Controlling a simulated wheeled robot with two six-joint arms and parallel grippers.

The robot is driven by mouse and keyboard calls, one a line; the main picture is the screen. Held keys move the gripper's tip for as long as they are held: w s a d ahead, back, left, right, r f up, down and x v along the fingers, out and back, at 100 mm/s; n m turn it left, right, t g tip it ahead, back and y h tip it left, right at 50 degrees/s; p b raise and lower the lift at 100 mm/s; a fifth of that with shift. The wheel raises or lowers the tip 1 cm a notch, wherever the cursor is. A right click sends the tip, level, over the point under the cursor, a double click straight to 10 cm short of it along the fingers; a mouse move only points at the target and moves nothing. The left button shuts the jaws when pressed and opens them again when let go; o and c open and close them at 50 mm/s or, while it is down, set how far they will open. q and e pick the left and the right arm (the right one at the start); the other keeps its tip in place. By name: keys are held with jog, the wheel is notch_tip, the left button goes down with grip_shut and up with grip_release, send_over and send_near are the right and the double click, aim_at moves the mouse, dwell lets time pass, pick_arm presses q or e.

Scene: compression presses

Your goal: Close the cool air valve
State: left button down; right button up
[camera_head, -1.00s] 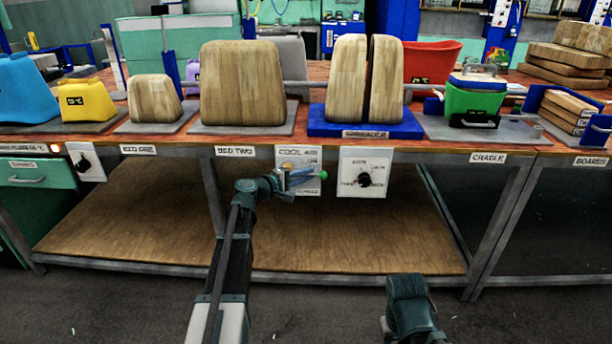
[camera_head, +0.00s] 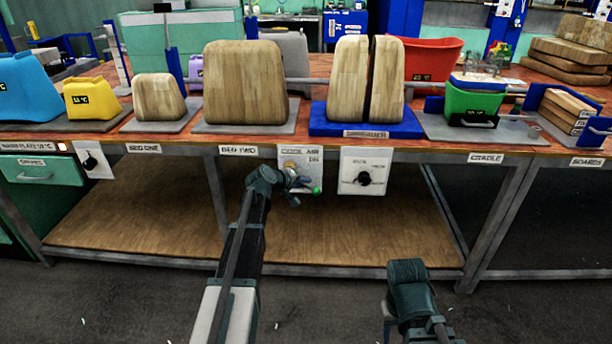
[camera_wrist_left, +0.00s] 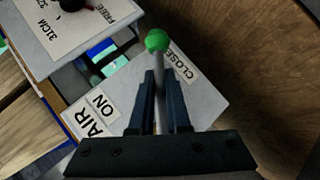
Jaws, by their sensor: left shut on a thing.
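The cool air valve is a pale panel (camera_head: 290,208) under the table's front edge, with a lever ending in a green ball knob (camera_head: 316,190). My left gripper (camera_head: 298,183) is at the panel and is shut on the lever. In the left wrist view, the two dark fingers (camera_wrist_left: 159,95) are on either side of the grey lever, and the green knob (camera_wrist_left: 157,41) sticks out beyond their tips, beside the CLOSE lettering. The ON label is on the other side of the lever. My gripper hides the lever's pivot. My right arm shows at the bottom right, with no fingers visible.
A white panel with a black dial (camera_head: 363,178) is close to the right of the valve. The wooden lower shelf (camera_head: 340,235) is below. Wooden blocks, a green tub (camera_head: 472,102) and other containers stand on the tabletop above.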

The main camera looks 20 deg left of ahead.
pick_arm(q)
jog(key=shift+s+a+f+m+g+y+p, duration=0.15)
jog(key=shift+a+f+m+g+y+p, duration=0.4)
jog(key=shift+y, duration=0.45)
jog(key=y, duration=0.1)
jog(key=a+f+m+y, duration=0.1)
jog(key=a+m+g+y, duration=0.1)
jog(key=shift+s+f+y, duration=0.15)
jog(key=shift+s+y, duration=0.2)
jog(key=shift+y, duration=0.05)
jog(key=shift+s+a+m+g+y, duration=0.2)
jog(key=shift+a+m+g+y, duration=0.15)
jog(key=shift+a+m+y, duration=0.45)
jog(key=c, duration=0.9)
grip_release()
